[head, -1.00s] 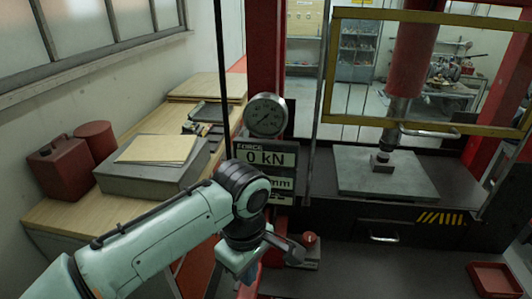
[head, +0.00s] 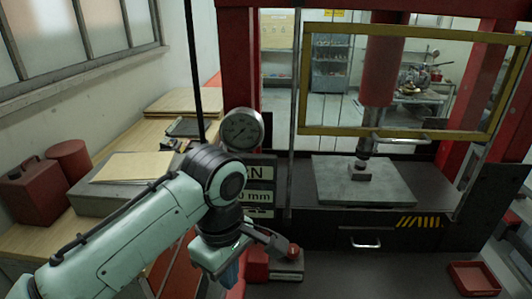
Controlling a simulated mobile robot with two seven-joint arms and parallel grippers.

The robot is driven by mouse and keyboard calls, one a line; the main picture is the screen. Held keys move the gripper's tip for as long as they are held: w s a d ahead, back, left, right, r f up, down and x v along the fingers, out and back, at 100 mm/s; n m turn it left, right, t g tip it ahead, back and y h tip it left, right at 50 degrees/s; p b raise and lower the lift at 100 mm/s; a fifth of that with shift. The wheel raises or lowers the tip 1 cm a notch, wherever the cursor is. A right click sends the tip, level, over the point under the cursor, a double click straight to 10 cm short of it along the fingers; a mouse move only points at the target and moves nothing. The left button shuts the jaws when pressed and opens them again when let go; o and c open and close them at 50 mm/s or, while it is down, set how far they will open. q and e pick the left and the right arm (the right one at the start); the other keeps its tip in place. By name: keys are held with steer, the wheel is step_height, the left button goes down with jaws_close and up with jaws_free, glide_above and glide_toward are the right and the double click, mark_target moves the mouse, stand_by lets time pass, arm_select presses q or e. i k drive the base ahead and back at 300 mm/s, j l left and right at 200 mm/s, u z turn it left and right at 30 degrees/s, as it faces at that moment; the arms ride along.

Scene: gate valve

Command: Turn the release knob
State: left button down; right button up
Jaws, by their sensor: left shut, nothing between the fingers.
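The release knob (head: 293,252) is a small red knob on a grey block (head: 287,271) low beside the press, right of my left wrist in the head view. My left gripper (head: 280,246) is shut and empty. Its fingertips point right and sit right at the knob's left side. They overlap the knob in the picture, and I cannot tell whether they touch it. Part of the knob and block is hidden behind the gripper. My right gripper is not in view.
The red press frame (head: 238,65) carries a round gauge (head: 243,129) and a force display (head: 261,173), partly hidden by my arm. A yellow-framed guard (head: 400,131) stands before the ram. A wooden bench (head: 100,221) runs along the left. A red tray (head: 474,279) lies at lower right.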

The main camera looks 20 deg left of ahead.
mark_target(294, 252)
steer(key=k, duration=1)
